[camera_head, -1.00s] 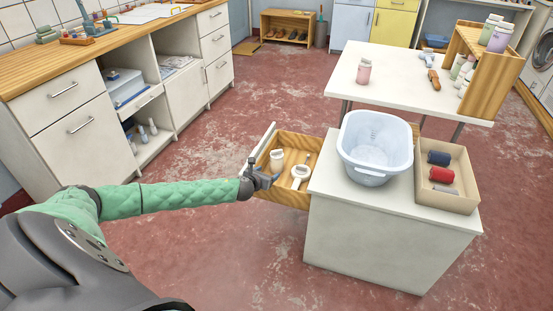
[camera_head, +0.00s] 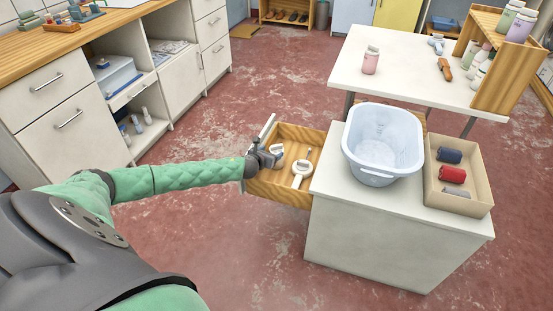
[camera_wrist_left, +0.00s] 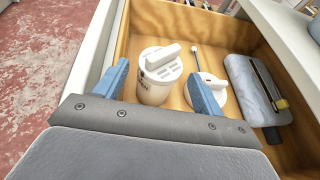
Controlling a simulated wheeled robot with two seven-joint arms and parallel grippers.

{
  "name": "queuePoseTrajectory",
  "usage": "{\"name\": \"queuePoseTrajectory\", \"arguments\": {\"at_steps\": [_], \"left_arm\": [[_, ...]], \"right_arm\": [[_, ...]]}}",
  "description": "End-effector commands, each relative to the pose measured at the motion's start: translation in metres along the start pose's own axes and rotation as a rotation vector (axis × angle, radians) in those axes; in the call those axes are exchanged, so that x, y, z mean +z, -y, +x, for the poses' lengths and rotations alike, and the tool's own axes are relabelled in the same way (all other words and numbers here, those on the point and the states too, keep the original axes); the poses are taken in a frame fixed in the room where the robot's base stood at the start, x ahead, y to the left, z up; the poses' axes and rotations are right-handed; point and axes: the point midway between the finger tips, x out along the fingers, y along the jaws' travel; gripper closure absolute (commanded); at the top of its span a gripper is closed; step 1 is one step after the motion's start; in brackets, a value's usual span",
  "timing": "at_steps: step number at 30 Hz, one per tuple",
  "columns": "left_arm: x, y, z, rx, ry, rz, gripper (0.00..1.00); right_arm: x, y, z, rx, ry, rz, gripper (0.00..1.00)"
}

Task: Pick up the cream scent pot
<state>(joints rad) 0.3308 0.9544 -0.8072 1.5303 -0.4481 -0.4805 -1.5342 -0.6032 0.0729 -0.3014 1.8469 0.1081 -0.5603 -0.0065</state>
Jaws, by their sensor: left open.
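The cream scent pot (camera_wrist_left: 153,88) stands upright in the open wooden drawer (camera_head: 290,137), near its left wall. It has a slotted lid with a raised bar and dark lettering on its side. In the head view the pot (camera_head: 277,149) is partly hidden by my left gripper (camera_head: 271,158). In the left wrist view my left gripper (camera_wrist_left: 157,83) is open and empty, its blue fingers on either side of the pot with gaps visible. I cannot tell how high the fingertips are above the drawer floor. My right gripper is not in view.
A round white item (camera_wrist_left: 212,91) lies close to the right finger. The drawer walls are close around. A pale blue tub (camera_head: 382,145) and a box of rolls (camera_head: 457,180) stand on the cabinet.

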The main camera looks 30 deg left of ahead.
Motion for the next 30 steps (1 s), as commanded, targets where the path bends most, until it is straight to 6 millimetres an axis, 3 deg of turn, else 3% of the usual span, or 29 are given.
{"name": "queuePoseTrajectory", "arguments": {"at_steps": [9, 18, 25, 30], "left_arm": [[0.001, 0.002, 0.040, 0.001, 0.001, 0.000, 0.31], [0.001, 0.002, 0.043, 0.000, 0.000, 0.001, 0.31], [0.001, 0.002, 0.043, 0.000, 0.000, 0.001, 0.74], [0.001, 0.002, 0.043, 0.000, 0.000, 0.001, 0.78]], "right_arm": [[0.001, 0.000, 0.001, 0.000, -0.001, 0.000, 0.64], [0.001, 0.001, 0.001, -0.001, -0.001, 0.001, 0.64], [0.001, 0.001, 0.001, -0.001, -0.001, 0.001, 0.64], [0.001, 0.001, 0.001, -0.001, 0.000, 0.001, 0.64]]}}
